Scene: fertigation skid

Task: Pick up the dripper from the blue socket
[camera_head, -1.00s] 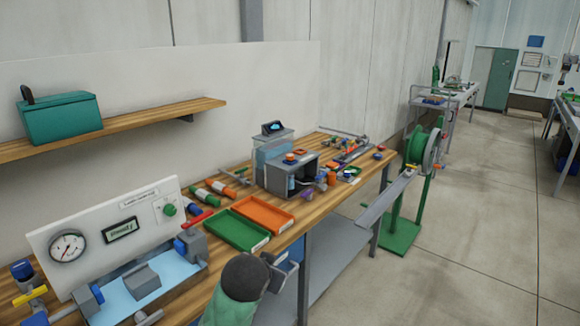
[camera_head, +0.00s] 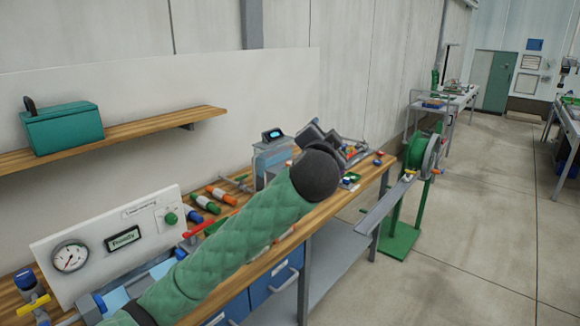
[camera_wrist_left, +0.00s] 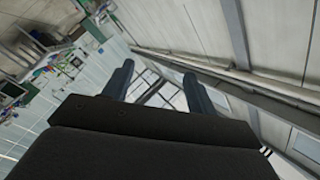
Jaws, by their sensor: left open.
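My left arm reaches in across the workbench in the head view, and my left gripper (camera_head: 328,138) is at its far end, dark and raised over the bench's back part. In the left wrist view its two fingers (camera_wrist_left: 158,86) stand wide apart with nothing between them. That camera looks past the fingers toward the wall and upper room. I cannot make out the dripper or a blue socket. Small coloured parts (camera_head: 349,180) lie just beyond the gripper, too small to identify. My right gripper is not in view.
A gauge panel (camera_head: 110,240) stands at the bench's left. A grey-blue box unit (camera_head: 268,158) stands behind my arm. My arm covers most of the trays. A teal box (camera_head: 62,128) sits on the wall shelf.

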